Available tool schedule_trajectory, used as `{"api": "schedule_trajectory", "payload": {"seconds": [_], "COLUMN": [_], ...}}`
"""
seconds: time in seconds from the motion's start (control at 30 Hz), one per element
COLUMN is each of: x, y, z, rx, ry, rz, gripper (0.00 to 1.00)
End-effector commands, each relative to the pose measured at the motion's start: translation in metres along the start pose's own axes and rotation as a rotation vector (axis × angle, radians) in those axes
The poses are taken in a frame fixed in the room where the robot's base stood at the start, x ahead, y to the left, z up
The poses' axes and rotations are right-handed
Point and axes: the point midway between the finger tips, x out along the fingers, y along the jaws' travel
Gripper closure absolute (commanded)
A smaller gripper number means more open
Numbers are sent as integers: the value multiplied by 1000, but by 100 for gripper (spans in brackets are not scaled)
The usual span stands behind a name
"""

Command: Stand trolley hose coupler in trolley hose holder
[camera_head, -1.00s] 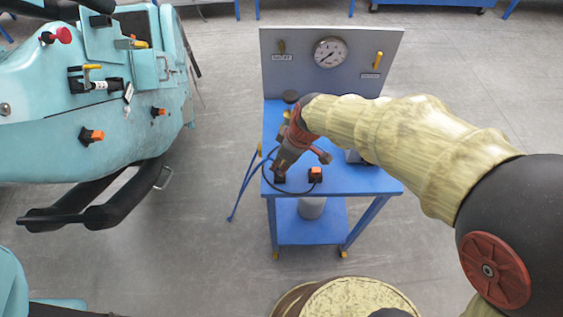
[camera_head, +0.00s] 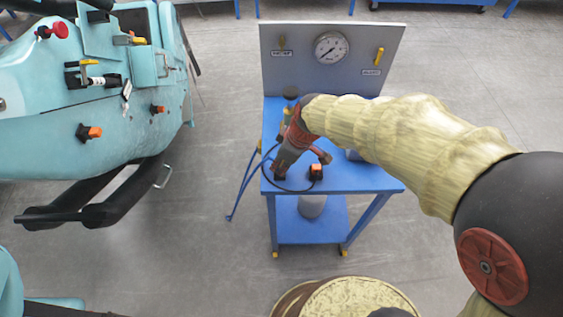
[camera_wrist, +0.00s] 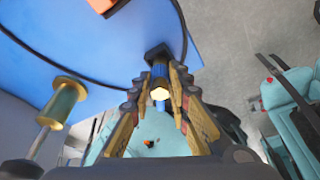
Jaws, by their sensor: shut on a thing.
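The blue trolley (camera_head: 352,181) stands in the middle of the head view. My gripper (camera_head: 268,178) points down at the trolley's front left corner. In the wrist view my gripper (camera_wrist: 158,78) is shut on a small blue cylinder with a pale end and a dark part beyond it, apparently the hose coupler (camera_wrist: 158,94). It sits between the fingertips, over the trolley's edge. A black hose (camera_head: 292,190) loops from near the fingertips across the trolley top. I cannot clearly make out the hose holder, or whether the coupler touches it.
An orange-topped black block (camera_head: 316,172) stands close right of my gripper. A grey panel with a gauge (camera_head: 331,48) rises at the trolley's back. A brass post (camera_wrist: 62,103) shows at left in the wrist view.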

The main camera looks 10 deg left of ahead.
Motion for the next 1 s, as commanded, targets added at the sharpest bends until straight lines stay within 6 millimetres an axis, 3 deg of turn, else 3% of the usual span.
{"api": "schedule_trajectory", "payload": {"seconds": [0.63, 0.67, 1.0], "x": [8, 8, 8], "y": [0, 0, 0], "z": [2, 2, 2], "rx": [0, 0, 0], "ry": [1, 1, 0], "rz": [1, 1, 0], "gripper": [100, 81, 62]}}
